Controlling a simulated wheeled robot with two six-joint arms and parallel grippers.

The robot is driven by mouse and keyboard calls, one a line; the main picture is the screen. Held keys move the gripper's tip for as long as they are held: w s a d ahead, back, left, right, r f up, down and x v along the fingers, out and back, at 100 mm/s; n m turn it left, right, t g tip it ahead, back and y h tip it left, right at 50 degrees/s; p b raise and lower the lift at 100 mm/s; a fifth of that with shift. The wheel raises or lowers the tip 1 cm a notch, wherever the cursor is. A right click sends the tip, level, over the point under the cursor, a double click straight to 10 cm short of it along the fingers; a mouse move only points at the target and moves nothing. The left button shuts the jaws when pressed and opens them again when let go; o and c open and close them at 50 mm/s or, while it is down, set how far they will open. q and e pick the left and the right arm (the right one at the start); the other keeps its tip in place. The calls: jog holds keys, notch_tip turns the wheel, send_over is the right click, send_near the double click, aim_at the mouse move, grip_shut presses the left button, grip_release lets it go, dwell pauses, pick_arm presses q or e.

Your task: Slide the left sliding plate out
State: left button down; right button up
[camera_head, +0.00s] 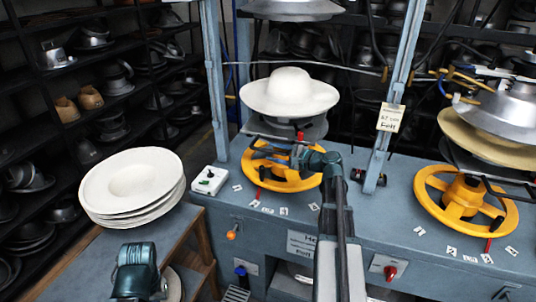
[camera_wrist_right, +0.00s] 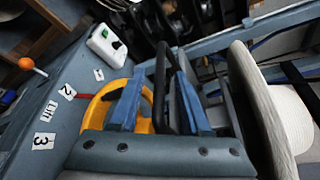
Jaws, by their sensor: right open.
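A white felt hat (camera_head: 290,92) sits on the left station of the blue press bench. The grey metal under its brim (camera_head: 313,128), which appears to be the left sliding plate, is partly hidden. My right gripper (camera_head: 268,143) is at the front of this station, above the yellow handwheel (camera_head: 310,180). In the right wrist view, its two blue fingers (camera_wrist_right: 158,100) are open, with a black bar (camera_wrist_right: 162,65) between them. I cannot tell whether they touch it. A teal part of my left arm (camera_head: 135,268) shows at the lower left; its fingers cannot be made out.
A stack of white hat blanks (camera_head: 132,187) lies on the side table at left. A blue upright post (camera_head: 391,97) with a label stands right of my right gripper. The right station has its own yellow handwheel (camera_head: 466,202). A white switch box (camera_head: 209,180) sits on the bench's left corner.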

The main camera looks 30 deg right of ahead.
jog(key=shift+x, duration=1.5)
grip_shut()
dwell(0.4)
